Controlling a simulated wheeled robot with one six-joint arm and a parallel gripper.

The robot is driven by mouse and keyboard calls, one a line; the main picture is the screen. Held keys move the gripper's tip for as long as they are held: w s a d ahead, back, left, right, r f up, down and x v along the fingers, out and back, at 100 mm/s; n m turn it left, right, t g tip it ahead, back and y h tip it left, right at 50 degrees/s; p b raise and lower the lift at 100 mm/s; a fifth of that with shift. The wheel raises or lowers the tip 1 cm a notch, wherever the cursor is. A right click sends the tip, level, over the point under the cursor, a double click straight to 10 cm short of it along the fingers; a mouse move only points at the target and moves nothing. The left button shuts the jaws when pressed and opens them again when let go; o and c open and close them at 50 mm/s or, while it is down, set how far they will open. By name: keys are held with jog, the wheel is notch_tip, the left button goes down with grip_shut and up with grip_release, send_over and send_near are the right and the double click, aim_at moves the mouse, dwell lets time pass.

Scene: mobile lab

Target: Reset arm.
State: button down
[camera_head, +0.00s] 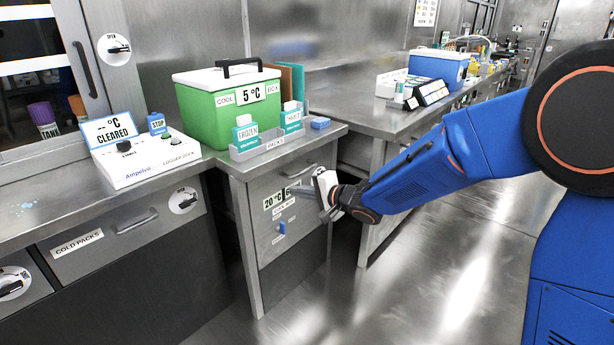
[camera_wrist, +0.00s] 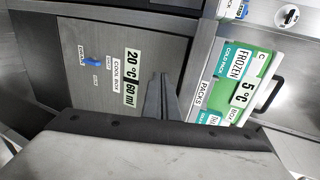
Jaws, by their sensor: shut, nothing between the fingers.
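My blue arm reaches in from the right in the head view. My gripper (camera_head: 328,198) is in front of the steel cabinet (camera_head: 290,235) labelled 20 °C, below the bench top. In the wrist view my gripper (camera_wrist: 160,78) points at the cabinet front, its two dark fingers together with nothing between them. Whether the fingertips touch the cabinet front cannot be told.
A green cool box (camera_head: 205,112) marked 5 °C stands on the bench behind a packs tray (camera_head: 262,144). A white logger dock (camera_head: 145,160) stands left. A blue-and-white box (camera_head: 438,67) stands on the far bench. The floor (camera_head: 440,250) below my arm is clear.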

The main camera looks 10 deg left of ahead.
jog(key=w+d+r+t+h, duration=0.1)
jog(key=d+r+t+h, duration=0.15)
jog(key=d, duration=0.55)
jog(key=w+d+r+t+h, duration=0.1)
jog(key=d+r+h, duration=0.2)
jog(key=d, duration=0.6)
jog(key=s+d+r+n+h, duration=0.15)
jog(key=s+d, duration=0.25)
jog(key=d, duration=0.5)
jog(key=s+d+r+h, duration=0.1)
jog(key=s+d+h, duration=0.25)
jog(key=d, duration=0.45)
jog(key=s+d+f+n+g, duration=0.1)
jog(key=s+d, duration=0.3)
jog(key=s, duration=0.6)
jog(key=s+d+f+n+g+h, duration=0.1)
jog(key=s+d, duration=0.4)
jog(key=s, duration=0.5)
jog(key=s+d+f+n+g+h, duration=0.1)
jog(key=s+d+f+n+g, duration=0.1)
jog(key=s, duration=0.9)
jog(key=d+f+g, duration=0.1)
jog(key=d+g, duration=0.1)
jog(key=d, duration=0.1)
jog(key=shift+f, duration=0.35)
jog(key=shift+n, duration=0.25)
